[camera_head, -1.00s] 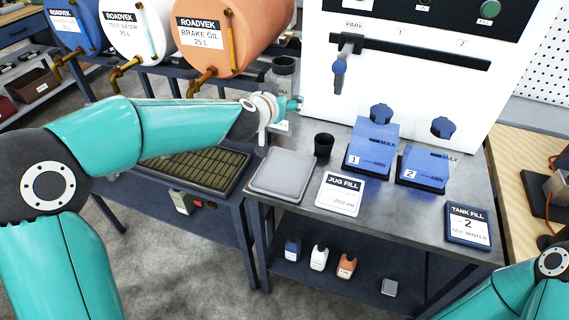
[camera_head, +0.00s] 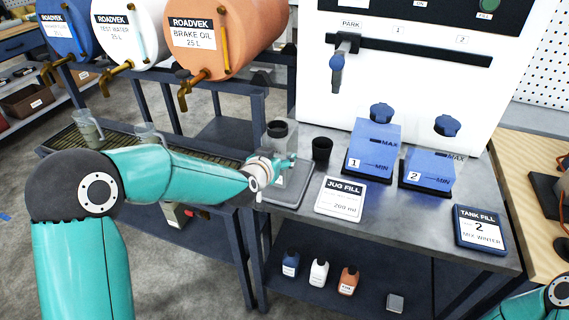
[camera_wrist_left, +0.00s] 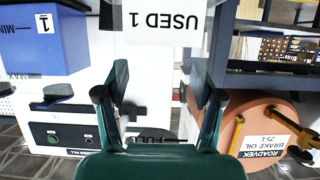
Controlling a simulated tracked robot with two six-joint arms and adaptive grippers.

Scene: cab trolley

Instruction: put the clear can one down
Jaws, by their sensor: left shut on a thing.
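My left gripper (camera_head: 284,163) is shut on the clear can (camera_head: 278,146), which has a dark top and stands upright in its fingers. The can is over the grey square pad (camera_head: 291,198) at the left end of the metal bench; I cannot tell whether its base touches the pad. In the left wrist view the two fingers (camera_wrist_left: 158,100) reach towards a white label reading "USED 1" (camera_wrist_left: 162,28), seen upside down. My right gripper is not in view; only part of that arm shows at the lower right.
A black cup (camera_head: 322,148) stands just right of the can. The "JUG FILL" card (camera_head: 341,199) and blue tanks 1 (camera_head: 374,155) and 2 (camera_head: 427,172) are further right. Clear jugs (camera_head: 88,130) stand on the grate at left, below the barrels (camera_head: 210,50).

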